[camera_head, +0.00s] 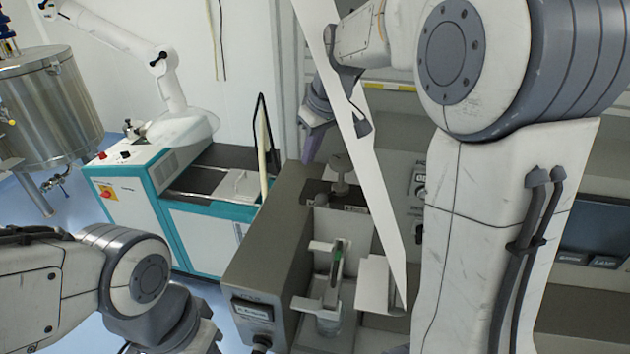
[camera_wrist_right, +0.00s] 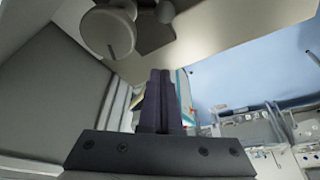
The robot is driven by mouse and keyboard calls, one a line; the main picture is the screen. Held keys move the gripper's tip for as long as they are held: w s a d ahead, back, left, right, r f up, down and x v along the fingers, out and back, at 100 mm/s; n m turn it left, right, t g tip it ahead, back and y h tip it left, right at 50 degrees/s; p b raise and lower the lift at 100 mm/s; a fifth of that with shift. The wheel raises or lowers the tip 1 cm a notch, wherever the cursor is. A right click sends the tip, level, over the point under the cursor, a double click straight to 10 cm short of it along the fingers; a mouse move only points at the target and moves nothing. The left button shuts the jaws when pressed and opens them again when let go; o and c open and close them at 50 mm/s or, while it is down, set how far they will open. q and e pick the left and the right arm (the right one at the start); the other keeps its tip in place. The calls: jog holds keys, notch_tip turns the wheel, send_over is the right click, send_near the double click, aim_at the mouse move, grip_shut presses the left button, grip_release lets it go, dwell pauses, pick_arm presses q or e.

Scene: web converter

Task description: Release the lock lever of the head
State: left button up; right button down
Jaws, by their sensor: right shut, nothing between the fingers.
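My right gripper (camera_head: 309,155) shows its dark purple fingers pointing down above the grey machine. In the right wrist view its fingers (camera_wrist_right: 162,80) are together with nothing between them. A grey metal knob or lever part (camera_head: 341,166) stands on the machine head, a little right of and below the fingertips and apart from them. A large round metal knob (camera_wrist_right: 108,34) also shows at the top of the right wrist view, beyond the fingers. I cannot tell which part is the lock lever. My left arm is at the lower left; its gripper is out of view.
The grey machine (camera_head: 277,238) has white fixtures (camera_head: 323,303) in its recess. A white slanting web (camera_head: 370,190) passes close to my right arm. A teal and white cabinet (camera_head: 205,237) and a steel tank (camera_head: 48,105) stand at the left.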

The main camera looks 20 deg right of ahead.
aim_at(332, 193)
jog(key=p+x, duration=0.2)
jog(key=x, duration=0.4)
jog(key=shift+f, duration=0.45)
jog(key=shift+s+d+p, duration=0.25)
jog(key=shift+s+p, duration=0.05)
jog(key=shift+s, duration=0.3)
jog(key=shift+s+d+p, duration=0.25)
jog(key=shift+s, duration=0.35)
jog(key=shift+s+d+f, duration=0.15)
jog(key=shift+s+f, duration=0.2)
jog(key=shift+s, duration=0.2)
